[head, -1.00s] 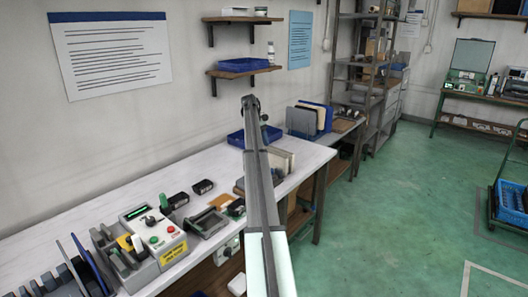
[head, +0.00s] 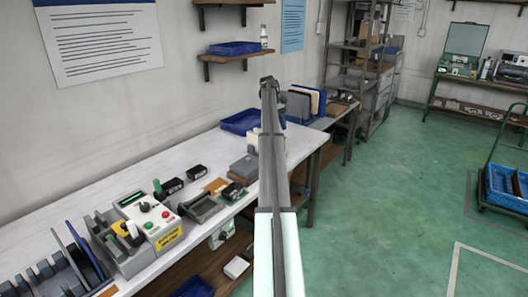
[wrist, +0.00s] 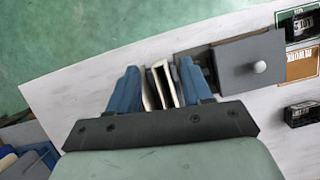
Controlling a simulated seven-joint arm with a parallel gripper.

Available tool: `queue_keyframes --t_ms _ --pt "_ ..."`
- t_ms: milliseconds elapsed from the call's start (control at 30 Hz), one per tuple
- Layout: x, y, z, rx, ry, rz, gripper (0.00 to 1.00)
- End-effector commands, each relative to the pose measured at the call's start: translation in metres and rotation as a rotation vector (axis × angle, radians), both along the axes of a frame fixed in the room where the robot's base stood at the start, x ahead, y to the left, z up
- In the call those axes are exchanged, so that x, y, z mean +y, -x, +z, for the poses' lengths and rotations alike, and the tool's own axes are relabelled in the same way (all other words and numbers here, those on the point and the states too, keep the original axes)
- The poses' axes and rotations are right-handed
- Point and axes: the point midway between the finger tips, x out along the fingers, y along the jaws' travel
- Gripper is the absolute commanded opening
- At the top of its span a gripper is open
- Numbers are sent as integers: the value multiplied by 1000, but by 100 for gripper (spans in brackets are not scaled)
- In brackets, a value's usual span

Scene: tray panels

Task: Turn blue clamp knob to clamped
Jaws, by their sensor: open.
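No blue clamp knob can be made out in either view. In the head view a control box (head: 167,237) with a green display, a black knob (head: 144,207) and a red and a green button stands on the bench. A grey fixture (head: 133,262) with a yellow part sits beside it on the left. My gripper (wrist: 160,72) shows in the wrist view with its two blue fingers apart, above the bench. Cream upright panels (wrist: 164,84) show between the fingers; I cannot tell whether they touch.
A grey box (wrist: 238,68) with a white knob lies right of the fingers in the wrist view. In the head view a blue tray (head: 241,121) stands farther along the bench (head: 190,151). Blue panels (head: 88,252) stand in a rack at left.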

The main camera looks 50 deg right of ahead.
Motion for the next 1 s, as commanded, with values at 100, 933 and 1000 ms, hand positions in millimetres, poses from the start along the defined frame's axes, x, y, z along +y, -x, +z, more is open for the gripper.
queue_keyframes --t_ms 100,933,1000 --pt "6 39 -2 -35 -17 -25 50" --pt "56 9 -8 -774 44 101 50" --pt "55 7 -12 -775 48 107 50"
